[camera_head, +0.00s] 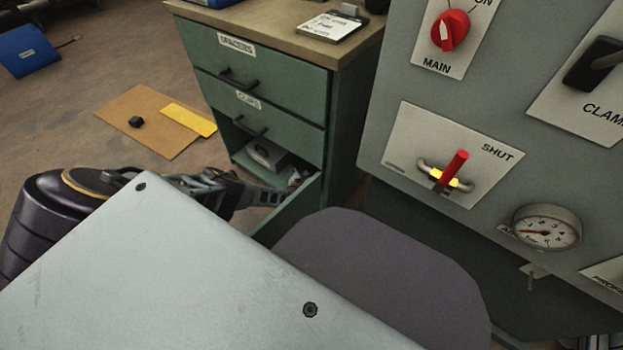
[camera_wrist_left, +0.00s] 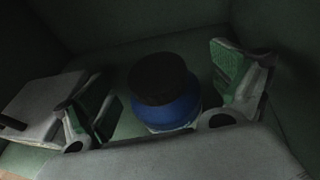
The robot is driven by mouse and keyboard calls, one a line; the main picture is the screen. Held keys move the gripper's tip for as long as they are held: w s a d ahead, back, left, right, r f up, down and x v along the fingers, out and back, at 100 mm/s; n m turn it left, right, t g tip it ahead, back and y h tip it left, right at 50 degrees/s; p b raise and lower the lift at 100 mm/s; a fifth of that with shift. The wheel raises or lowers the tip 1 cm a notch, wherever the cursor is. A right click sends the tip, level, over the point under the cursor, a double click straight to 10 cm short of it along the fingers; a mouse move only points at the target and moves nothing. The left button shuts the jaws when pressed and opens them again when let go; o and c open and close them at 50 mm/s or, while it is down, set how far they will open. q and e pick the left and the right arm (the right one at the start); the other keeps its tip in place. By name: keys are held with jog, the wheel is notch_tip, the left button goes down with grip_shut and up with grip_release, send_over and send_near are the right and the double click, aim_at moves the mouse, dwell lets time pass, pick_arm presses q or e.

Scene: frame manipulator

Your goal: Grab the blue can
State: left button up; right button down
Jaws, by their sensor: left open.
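The blue can (camera_wrist_left: 165,108) has a dark round top and stands inside a dim green drawer in the left wrist view. My left gripper (camera_wrist_left: 168,95) is open, with one finger on each side of the can and a visible gap at each side. In the head view my left gripper (camera_head: 255,190) reaches into the open bottom drawer (camera_head: 290,212) of the green cabinet. I cannot make out the can clearly there. My right gripper is in neither view.
A grey box (camera_head: 265,153) lies in the drawer near the gripper; a pale box (camera_wrist_left: 38,108) shows left of the fingers in the wrist view. The green cabinet (camera_head: 345,120) stands behind. A grey control panel (camera_head: 390,95) rises at right.

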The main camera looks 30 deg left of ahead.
pick_arm(q)
jog(key=shift+w+a, duration=0.1)
jog(key=shift+w, duration=0.2)
dwell(0.4)
jog(key=c, duration=1.2)
jog(key=shift+c, duration=0.6)
jog(key=shift+r, duration=0.15)
